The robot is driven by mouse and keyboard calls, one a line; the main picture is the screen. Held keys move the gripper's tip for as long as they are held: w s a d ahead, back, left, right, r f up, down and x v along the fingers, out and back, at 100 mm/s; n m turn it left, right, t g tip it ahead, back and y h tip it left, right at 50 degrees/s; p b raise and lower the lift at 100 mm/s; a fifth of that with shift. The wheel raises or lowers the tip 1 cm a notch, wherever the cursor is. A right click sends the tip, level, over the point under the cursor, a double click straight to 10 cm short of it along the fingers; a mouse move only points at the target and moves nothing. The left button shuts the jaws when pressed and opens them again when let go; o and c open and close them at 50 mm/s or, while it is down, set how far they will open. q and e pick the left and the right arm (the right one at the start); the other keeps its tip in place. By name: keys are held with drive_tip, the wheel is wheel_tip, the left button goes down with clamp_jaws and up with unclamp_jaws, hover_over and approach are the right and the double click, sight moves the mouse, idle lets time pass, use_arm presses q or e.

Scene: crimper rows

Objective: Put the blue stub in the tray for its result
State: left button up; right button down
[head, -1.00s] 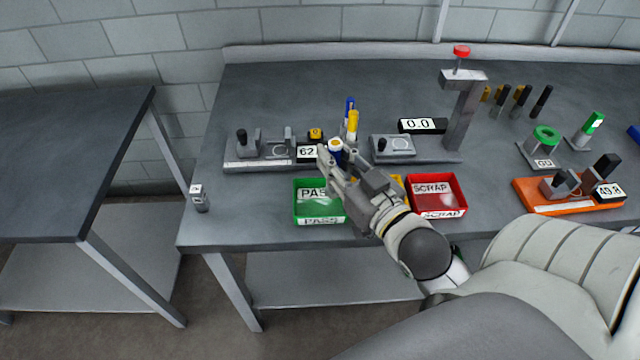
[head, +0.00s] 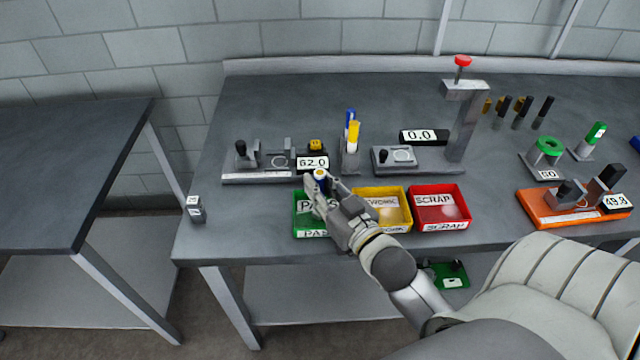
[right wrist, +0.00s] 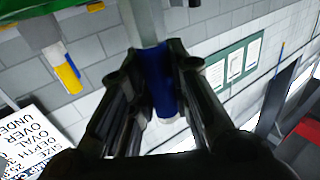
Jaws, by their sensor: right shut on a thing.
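My right gripper (head: 319,184) is shut on the blue stub (right wrist: 158,80), which stands between its fingers in the right wrist view. In the head view only the stub's top (head: 320,174), with a whitish and yellow end, shows. The gripper is over the green PASS tray (head: 312,234) and hides part of it; I cannot tell how high the stub is above the tray floor. My left gripper is not in view.
Behind the trays stand a gauge (head: 260,178) with a display (head: 312,162) reading 62.0, a holder with blue and yellow markers (head: 353,135), and a press (head: 462,120) beside a 0.0 display (head: 424,136). An orange fixture (head: 570,218) is at right. The bench's left front is mostly clear.

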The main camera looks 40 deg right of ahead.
drive_tip(key=shift+f, duration=0.1)
drive_tip(key=c, duration=1.3)
unclamp_jaws()
drive_tip(key=shift+c, duration=0.2)
drive_tip(key=shift+s, duration=0.35)
drive_tip(key=s+b, duration=0.2)
drive_tip(key=s, duration=0.9)
drive_tip(key=shift+s+a, duration=0.15)
